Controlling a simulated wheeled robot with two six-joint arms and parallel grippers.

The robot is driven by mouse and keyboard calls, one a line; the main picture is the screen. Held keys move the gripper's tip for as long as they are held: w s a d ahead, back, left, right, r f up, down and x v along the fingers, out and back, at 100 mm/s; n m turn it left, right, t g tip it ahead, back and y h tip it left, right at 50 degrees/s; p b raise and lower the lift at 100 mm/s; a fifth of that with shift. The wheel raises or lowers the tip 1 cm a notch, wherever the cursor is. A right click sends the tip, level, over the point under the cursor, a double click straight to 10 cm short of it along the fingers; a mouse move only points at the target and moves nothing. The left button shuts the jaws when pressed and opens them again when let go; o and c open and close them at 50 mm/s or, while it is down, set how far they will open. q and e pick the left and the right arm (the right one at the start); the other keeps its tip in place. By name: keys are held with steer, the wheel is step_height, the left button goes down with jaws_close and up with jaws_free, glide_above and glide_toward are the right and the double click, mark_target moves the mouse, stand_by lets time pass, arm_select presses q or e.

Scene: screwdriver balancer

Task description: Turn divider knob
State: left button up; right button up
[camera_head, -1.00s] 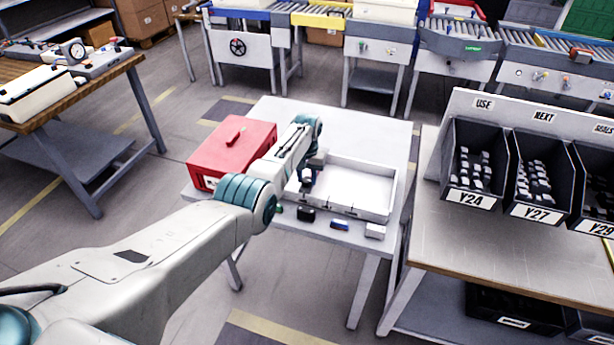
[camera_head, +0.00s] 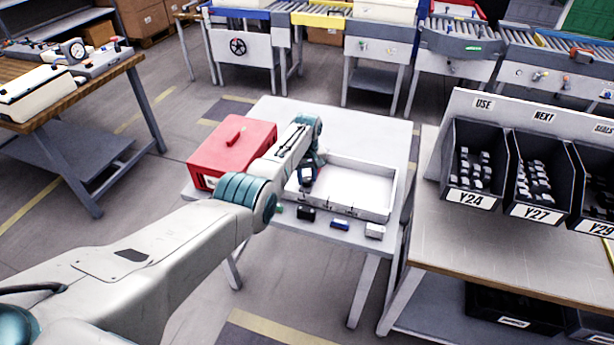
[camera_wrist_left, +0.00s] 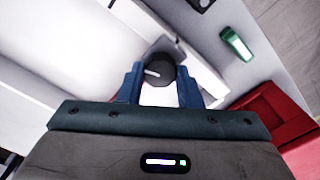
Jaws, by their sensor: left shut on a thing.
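The divider knob (camera_wrist_left: 160,68) is round and dark with a white pointer line, in the upper middle of the left wrist view. My left gripper (camera_wrist_left: 161,82) has its two blue fingers on either side of the knob and is shut on it. In the head view the left gripper (camera_head: 306,176) is small and dark, at the left part of the white tray (camera_head: 372,184). The knob cannot be made out there, as my arm and gripper cover that spot. My right gripper is not in view.
A red toolbox (camera_head: 232,150) stands on the white table (camera_head: 268,112), left of my arm. Black (camera_head: 306,214), blue (camera_head: 340,224) and white (camera_head: 375,231) small blocks lie along the front edge. A green item (camera_wrist_left: 236,43) lies near the tray. The bin bench stands at right.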

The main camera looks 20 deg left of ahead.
mark_target(307, 179)
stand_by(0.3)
arm_select(q)
steer(key=o, duration=1)
steer(key=shift+c, duration=0.2)
steer(key=shift+r, duration=0.1)
steer(key=shift+r, duration=0.25)
step_height(307, 179, up, 10)
steer(key=b, duration=0.1)
